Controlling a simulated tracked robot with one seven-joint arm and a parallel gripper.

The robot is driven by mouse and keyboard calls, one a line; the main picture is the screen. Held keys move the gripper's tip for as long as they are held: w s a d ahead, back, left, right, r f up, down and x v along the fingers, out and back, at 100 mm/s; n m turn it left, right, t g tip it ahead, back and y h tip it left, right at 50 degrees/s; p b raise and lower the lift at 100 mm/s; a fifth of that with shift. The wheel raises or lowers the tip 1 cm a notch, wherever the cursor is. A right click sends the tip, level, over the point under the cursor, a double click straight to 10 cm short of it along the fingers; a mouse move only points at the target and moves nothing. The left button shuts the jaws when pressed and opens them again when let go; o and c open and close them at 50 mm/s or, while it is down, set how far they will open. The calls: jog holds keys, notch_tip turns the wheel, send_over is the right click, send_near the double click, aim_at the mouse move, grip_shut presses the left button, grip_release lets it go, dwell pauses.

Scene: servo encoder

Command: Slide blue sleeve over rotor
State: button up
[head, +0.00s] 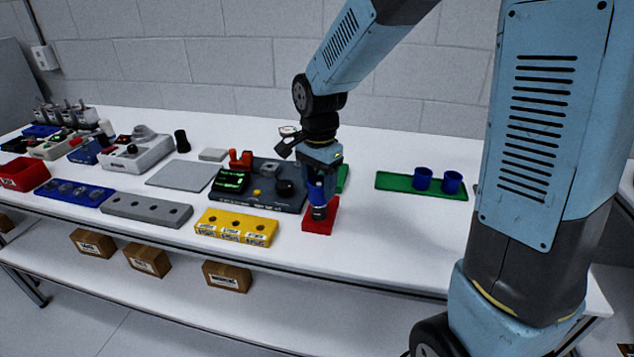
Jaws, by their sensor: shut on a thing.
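My gripper (319,180) points down over a red block (322,226) near the front middle of the table. It is shut on a blue sleeve (316,195). Directly below the sleeve, a dark upright piece, seemingly the rotor (319,213), stands on the red block. The sleeve looks lined up with it and at or around its top; I cannot tell how far it overlaps. My fingers hide part of the sleeve. Two more blue sleeves, one on the left (423,180) and one on the right (451,183), stand on a green tray (394,181) at the right.
A dark fixture board (287,203) lies just left of my gripper. A yellow block with holes (236,228) is in front of it, with a grey one (146,210) and a blue one (74,193) further left. The table between the red block and green tray is clear.

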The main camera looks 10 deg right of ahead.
jog(key=shift+f, duration=1)
jog(key=o, duration=1.1)
jog(key=shift+o, duration=0.4)
jog(key=shift+o, duration=1)
jog(key=shift+r, duration=0.1)
notch_tip(320, 180, up, 14)
jog(key=shift+r, duration=0.15)
dwell(0.3)
